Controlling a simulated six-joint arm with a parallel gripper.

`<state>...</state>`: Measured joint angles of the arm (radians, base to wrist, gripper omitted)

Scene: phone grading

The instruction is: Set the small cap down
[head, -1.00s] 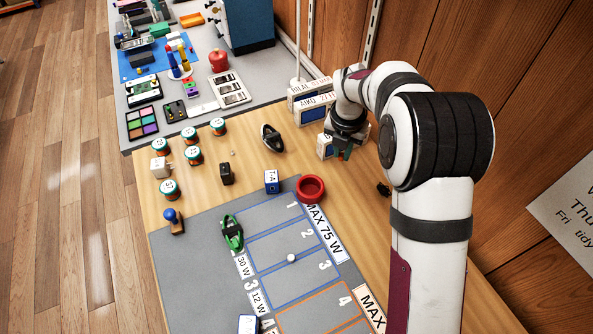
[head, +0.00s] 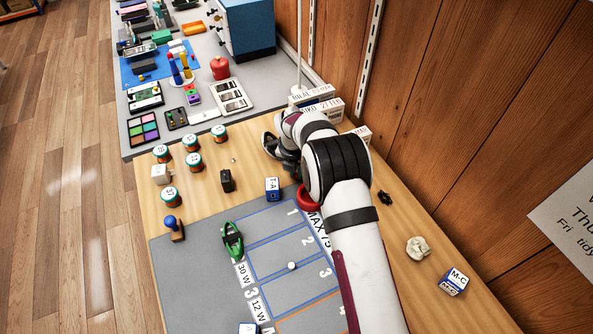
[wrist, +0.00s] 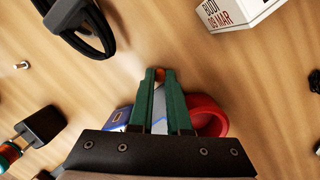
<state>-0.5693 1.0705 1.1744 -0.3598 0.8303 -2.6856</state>
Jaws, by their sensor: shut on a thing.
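My gripper (wrist: 159,76) is shut on a small orange-brown piece, the small cap (wrist: 160,73), of which only a little shows between the green fingertips in the wrist view. The fingers point down over bare wood. The blue-and-white T-A box (wrist: 122,118) and the red ring (wrist: 208,112) lie partly behind the fingers in that view. In the head view my wrist is above the table near the black cable coil (head: 269,145), and the fingertips and cap are hidden. I cannot tell how high the cap is.
The black coil also shows at upper left in the wrist view (wrist: 75,25), beside a white BUDI box (wrist: 238,9). A tiny pale part (head: 234,160) and a dark block (head: 227,180) lie left. The grey mat (head: 205,270) is in front. Bare wood lies between coil and box.

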